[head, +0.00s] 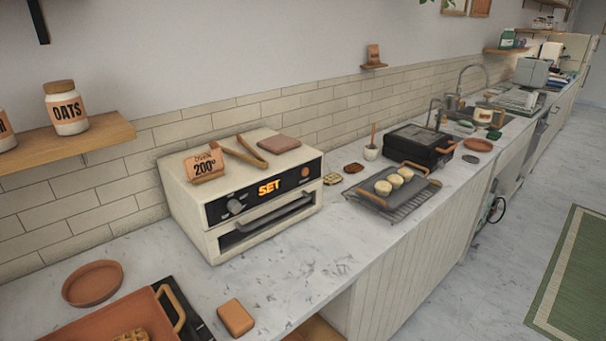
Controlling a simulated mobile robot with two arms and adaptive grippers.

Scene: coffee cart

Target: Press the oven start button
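A cream countertop oven (246,190) stands on the marble counter against the tiled wall, left of the middle in the head view. Its dark front panel has an orange lit display (269,187) reading "SET". A grey knob (236,206) sits left of the display. A round orange-brown button (305,172) sits at the panel's right end; I read no label on it. A grey handle bar crosses the oven front below the panel, with a dark opening behind it. Neither of my grippers shows in this view.
On the oven lie a "200°" sign (205,165), tongs (243,151) and a brown pad (279,144). A tray (417,195) with pale rounds stands right on a rack. An orange tray (170,326) and a terracotta dish (92,283) are at lower left. Counter before the oven is mostly clear.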

